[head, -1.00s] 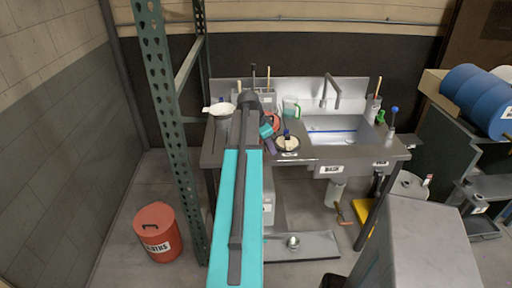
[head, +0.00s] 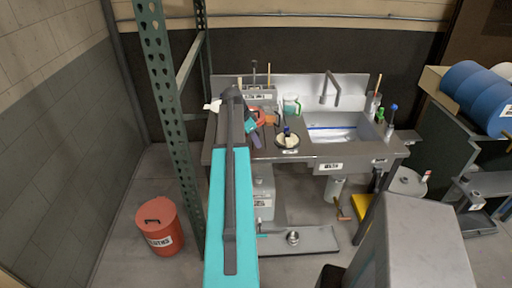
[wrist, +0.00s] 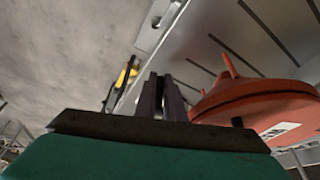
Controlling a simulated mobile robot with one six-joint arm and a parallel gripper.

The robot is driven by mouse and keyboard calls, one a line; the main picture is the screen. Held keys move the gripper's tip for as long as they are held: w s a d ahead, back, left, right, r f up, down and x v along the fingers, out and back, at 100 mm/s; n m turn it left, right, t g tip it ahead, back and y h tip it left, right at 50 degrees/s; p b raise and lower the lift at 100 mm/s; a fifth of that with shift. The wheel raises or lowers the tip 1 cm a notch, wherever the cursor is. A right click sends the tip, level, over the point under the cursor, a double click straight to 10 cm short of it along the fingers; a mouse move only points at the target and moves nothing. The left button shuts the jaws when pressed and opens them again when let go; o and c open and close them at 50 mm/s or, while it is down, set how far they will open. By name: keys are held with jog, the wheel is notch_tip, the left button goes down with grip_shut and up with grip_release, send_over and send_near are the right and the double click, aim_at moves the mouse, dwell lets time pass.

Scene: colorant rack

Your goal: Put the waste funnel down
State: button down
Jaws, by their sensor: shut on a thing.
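The waste funnel, which I take to be the orange-red flared piece (wrist: 255,98) with a pale label, fills the right side of the wrist view. It shows as a small red patch (head: 258,114) beside my arm over the left part of the bench. My gripper (wrist: 162,92) has its dark fingers close together just left of the funnel. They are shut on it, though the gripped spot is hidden. In the head view my arm covers much of this area. I cannot tell whether the funnel touches the bench.
The steel bench (head: 312,153) has a sink (head: 330,128) with a tap at the right. A round dish (head: 287,140) and a green-tinted jug (head: 292,106) stand left of the sink. A green upright (head: 165,110) rises at the left. A red bin (head: 159,227) is on the floor.

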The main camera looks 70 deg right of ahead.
jog(key=shift+f+p, duration=0.75)
jog(key=shift+f, duration=0.95)
jog(key=c, duration=1.8)
grip_release()
jog(key=shift+c, duration=0.2)
jog(key=b+v, duration=0.3)
jog(key=v, duration=0.9)
jog(key=shift+a, duration=0.1)
